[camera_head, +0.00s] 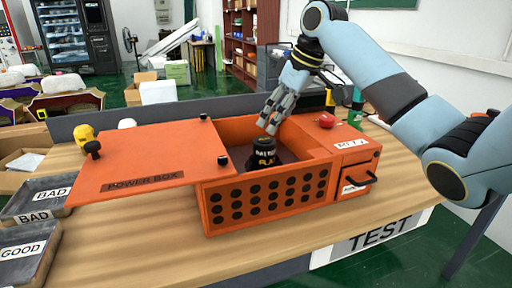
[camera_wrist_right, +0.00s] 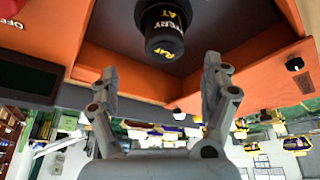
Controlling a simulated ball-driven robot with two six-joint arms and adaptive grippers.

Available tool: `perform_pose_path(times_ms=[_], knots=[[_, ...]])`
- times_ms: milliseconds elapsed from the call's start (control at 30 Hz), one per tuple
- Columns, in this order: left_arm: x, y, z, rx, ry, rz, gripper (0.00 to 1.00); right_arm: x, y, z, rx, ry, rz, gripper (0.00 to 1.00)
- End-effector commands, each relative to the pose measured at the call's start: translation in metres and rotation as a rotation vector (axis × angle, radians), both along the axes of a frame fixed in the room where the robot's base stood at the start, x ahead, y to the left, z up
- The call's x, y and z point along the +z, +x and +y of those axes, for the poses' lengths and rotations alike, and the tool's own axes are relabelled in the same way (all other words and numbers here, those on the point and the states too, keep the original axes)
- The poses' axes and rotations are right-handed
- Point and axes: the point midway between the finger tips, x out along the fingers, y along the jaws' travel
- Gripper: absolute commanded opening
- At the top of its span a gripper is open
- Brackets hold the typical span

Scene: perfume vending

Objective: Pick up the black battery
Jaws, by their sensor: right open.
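The black battery (camera_head: 263,155) with yellow lettering stands upright inside the open orange power box (camera_head: 270,198). In the right wrist view the battery (camera_wrist_right: 164,32) shows at the top centre, beyond the fingertips. My right gripper (camera_head: 270,122) is above the box, close over the battery in the head view. In the right wrist view my right gripper (camera_wrist_right: 160,78) has its fingers spread apart with nothing between them. The lower part of the battery is hidden by the box's front wall. My left gripper is not in view.
The box's lid (camera_head: 150,165), labelled POWER BOX, extends left. A drawer with a black handle (camera_head: 358,184) and a red button (camera_head: 326,120) are at the box's right. BAD (camera_head: 45,190) and GOOD (camera_head: 28,255) trays lie at left. The wooden table front (camera_head: 150,250) is clear.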

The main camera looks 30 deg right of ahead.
Motion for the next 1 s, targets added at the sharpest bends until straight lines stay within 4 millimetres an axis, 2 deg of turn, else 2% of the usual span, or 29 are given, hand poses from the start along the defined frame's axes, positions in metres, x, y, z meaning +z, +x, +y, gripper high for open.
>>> perform_pose_path(times_ms=[200, 333, 700, 1000], knots=[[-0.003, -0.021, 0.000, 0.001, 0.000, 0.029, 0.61, -0.035, 0.012, 0.007, 0.002, 0.003, 0.002, 0.81], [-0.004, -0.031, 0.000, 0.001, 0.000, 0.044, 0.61, -0.045, 0.016, 0.009, 0.000, 0.000, 0.001, 0.81], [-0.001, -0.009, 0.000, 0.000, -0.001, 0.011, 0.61, -0.090, 0.029, 0.020, 0.000, 0.001, 0.003, 0.81], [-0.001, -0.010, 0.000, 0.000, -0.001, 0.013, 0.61, -0.094, 0.031, 0.020, 0.001, -0.001, 0.001, 0.80]])
